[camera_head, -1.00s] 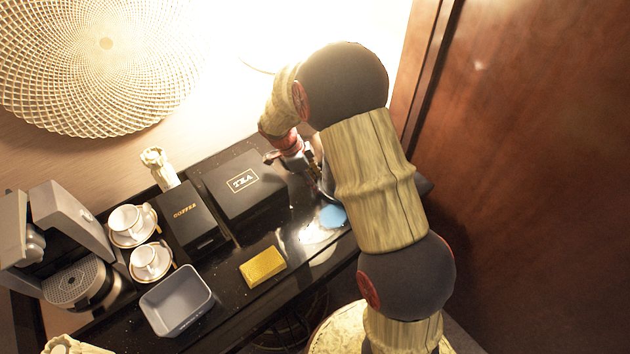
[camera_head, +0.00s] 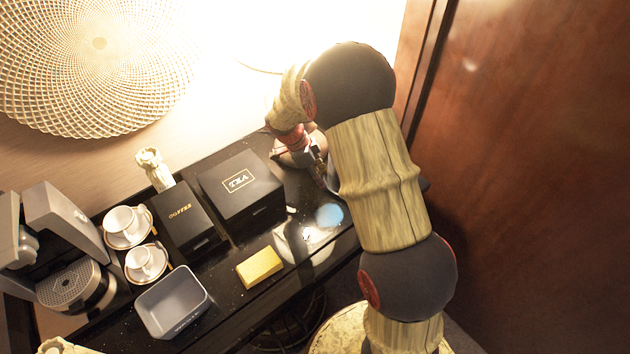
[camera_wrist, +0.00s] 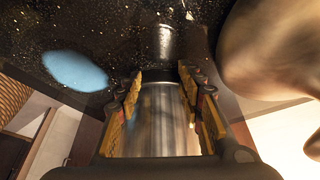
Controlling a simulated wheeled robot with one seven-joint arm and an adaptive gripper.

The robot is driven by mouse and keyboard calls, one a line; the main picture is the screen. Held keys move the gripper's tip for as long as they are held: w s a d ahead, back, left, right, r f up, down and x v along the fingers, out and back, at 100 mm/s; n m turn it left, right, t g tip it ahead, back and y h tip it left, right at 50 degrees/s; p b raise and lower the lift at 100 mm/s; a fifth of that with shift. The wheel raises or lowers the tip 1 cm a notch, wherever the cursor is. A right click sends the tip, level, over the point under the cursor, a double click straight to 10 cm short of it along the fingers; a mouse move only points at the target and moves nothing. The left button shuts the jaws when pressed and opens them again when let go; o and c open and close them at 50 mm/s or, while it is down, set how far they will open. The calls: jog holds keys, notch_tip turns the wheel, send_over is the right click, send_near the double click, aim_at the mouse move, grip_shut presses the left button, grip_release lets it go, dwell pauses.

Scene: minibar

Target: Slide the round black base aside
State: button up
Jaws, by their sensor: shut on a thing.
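My gripper (camera_head: 318,165) is low over the right part of the black counter, partly hidden by my arm in the head view. In the wrist view my gripper (camera_wrist: 160,90) is shut on a shiny metal cylinder (camera_wrist: 163,125), with a finger on each side. A large rounded shiny metal body (camera_wrist: 275,45) stands just right of the fingers. It seems to show behind my gripper in the head view (camera_head: 290,156). I cannot clearly make out the round black base; it may be hidden by my arm or lost against the dark counter.
A blue disc (camera_head: 329,215) and a yellow block (camera_head: 259,267) lie on the counter (camera_head: 225,290). The tea box (camera_head: 240,190), coffee box (camera_head: 186,222), cups (camera_head: 124,222), grey tray (camera_head: 172,302) and coffee machine (camera_head: 65,250) are left. A wooden panel (camera_head: 530,180) bounds the right.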

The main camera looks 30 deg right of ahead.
jog(key=shift+s+d+f+b, duration=0.1)
jog(key=shift+d+b, duration=0.15)
jog(key=shift+d, duration=0.85)
jog(key=shift+d+f+b, duration=0.15)
jog(key=shift+d+b, duration=0.05)
jog(key=shift+d, duration=0.9)
jog(key=shift+s+d+f+b, duration=0.1)
jog(key=shift+d+b, duration=0.15)
jog(key=shift+d, duration=0.85)
jog(key=o, duration=1)
jog(key=shift+w, duration=0.1)
jog(key=shift+c, duration=0.2)
jog(key=o, duration=0.4)
jog(key=shift+w+r, duration=0.1)
jog(key=shift+o, duration=0.3)
jog(key=shift+r, duration=0.1)
jog(key=shift+w+r, duration=0.1)
